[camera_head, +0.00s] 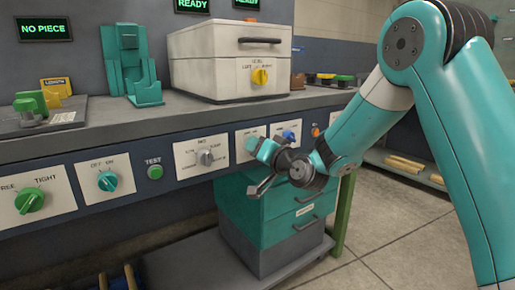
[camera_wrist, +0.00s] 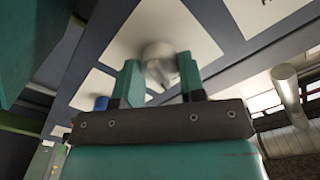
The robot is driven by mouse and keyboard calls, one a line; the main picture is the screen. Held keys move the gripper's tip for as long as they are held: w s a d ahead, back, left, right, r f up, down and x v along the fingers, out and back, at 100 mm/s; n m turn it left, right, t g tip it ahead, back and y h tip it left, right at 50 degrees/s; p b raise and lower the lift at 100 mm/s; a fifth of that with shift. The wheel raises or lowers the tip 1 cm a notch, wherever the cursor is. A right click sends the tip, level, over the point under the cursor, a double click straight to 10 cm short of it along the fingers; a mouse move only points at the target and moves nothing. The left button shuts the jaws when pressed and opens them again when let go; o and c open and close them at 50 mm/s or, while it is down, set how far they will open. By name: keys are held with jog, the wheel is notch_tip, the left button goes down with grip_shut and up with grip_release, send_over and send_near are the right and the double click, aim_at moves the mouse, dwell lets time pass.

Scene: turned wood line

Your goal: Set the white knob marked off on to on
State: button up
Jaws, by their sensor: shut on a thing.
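My gripper (camera_head: 260,168) is at the front panel of the bench, to the right of the grey knob (camera_head: 206,157). In the wrist view its two teal fingers (camera_wrist: 160,80) are shut on a white knob (camera_wrist: 158,56), one on each side. The knob sits on a pale label plate (camera_wrist: 150,22). In the head view my gripper hides this knob; part of its plate (camera_head: 242,135) shows. I cannot read the plate's marks or tell which way the knob points.
A blue knob (camera_head: 289,135) is close on the right; it also shows in the wrist view (camera_wrist: 101,103). A teal off-on knob (camera_head: 107,181), a green TEST button (camera_head: 155,172) and a green knob (camera_head: 30,200) are farther left. A teal drawer cabinet (camera_head: 262,214) stands below my gripper.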

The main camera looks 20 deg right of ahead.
jog(key=o, duration=0.9)
jog(key=b+v, duration=1.1)
jog(key=v, duration=0.6)
jog(key=shift+s, duration=0.2)
